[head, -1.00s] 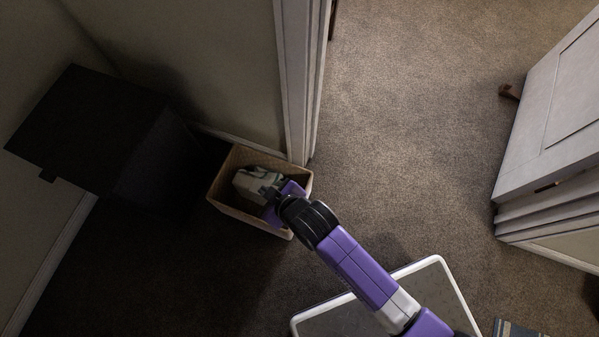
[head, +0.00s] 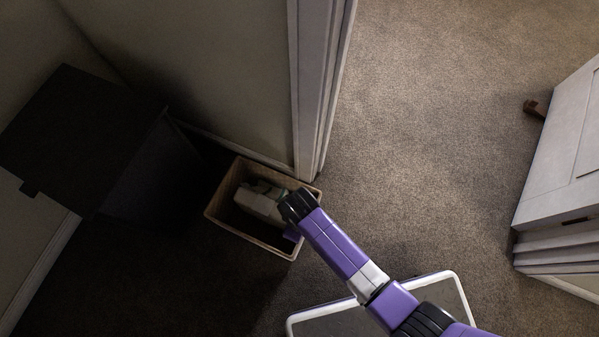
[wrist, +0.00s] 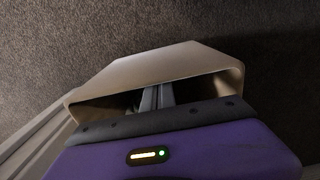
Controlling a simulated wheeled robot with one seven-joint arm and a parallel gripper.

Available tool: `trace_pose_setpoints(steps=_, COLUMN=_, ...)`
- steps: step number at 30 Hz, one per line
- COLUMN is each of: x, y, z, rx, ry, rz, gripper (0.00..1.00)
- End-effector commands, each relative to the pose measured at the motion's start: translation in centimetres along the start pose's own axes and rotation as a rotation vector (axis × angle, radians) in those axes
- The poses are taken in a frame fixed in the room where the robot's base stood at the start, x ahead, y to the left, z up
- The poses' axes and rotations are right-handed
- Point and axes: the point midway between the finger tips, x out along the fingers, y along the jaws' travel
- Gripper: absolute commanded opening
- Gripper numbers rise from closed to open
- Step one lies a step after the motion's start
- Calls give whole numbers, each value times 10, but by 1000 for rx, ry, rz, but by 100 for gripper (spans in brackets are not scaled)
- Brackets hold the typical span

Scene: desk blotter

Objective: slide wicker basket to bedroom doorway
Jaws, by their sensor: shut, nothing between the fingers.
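The tan wicker basket (head: 229,228) stands on the carpet against the wall, its right corner close to the foot of the white door frame. A pale, crumpled cloth-like item (head: 262,203) lies inside it. My purple arm reaches over the basket's right side, hiding part of the rim and the inside. In the wrist view, the basket wall (wrist: 160,65) rises just ahead of my gripper (wrist: 156,98). The fingers are shut and empty and point at the inner side of this wall. I cannot tell whether they touch it. The doorway opening lies to the right of the frame.
A dark box-like bin (head: 80,135) stands left of the basket. The white door frame (head: 318,90) edges the doorway. A white panelled door (head: 565,150) stands at the right. Carpet (head: 430,130) between frame and door is clear.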

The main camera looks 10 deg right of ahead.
Motion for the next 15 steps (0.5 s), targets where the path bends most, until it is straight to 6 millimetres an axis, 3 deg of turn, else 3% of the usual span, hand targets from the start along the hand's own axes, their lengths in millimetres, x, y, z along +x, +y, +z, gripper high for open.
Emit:
trace_pose_setpoints(steps=1, x=13, y=0, z=0, rx=0, ry=-1, rz=0, gripper=0)
trace_pose_setpoints(steps=6, x=28, y=0, z=0, rx=0, ry=0, rz=0, gripper=0)
trace_pose_setpoints(steps=15, x=32, y=0, z=0, rx=1, ry=1, rz=0, gripper=0)
